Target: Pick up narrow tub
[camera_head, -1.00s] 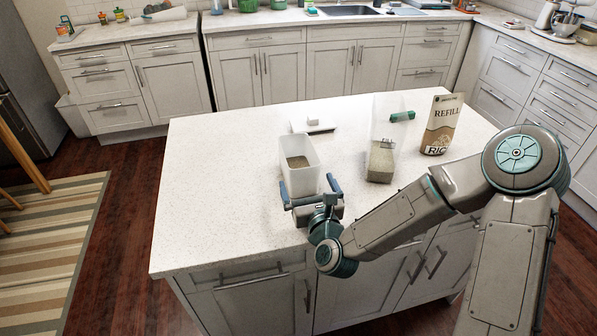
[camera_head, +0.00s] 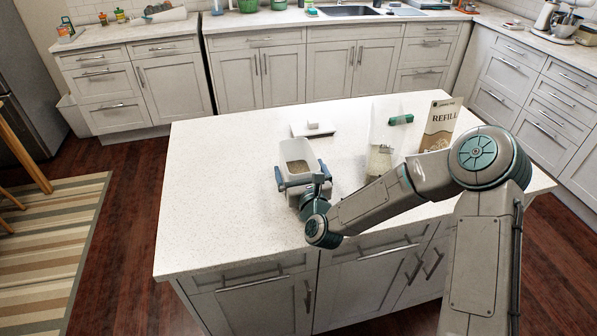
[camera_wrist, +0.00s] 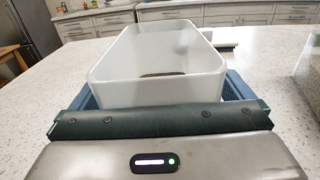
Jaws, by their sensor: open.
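The narrow tub (camera_head: 297,149) is a white, open-topped, long container with some grainy brownish contents at its bottom. It stands on the white counter. My gripper (camera_head: 303,174) is at its near end, with one blue finger on either side of it. In the wrist view the tub (camera_wrist: 158,88) lies straight ahead, its near wall between my open fingers (camera_wrist: 155,92). I cannot tell whether the fingers touch its sides. The tub's lower near part is hidden behind my gripper.
A flat white lid-like piece with a knob (camera_head: 313,128) lies behind the tub. To the right stand a translucent container (camera_head: 380,138) with a green clip (camera_head: 401,119) and a REFILL bag (camera_head: 440,122). The counter's left side (camera_head: 220,190) is clear.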

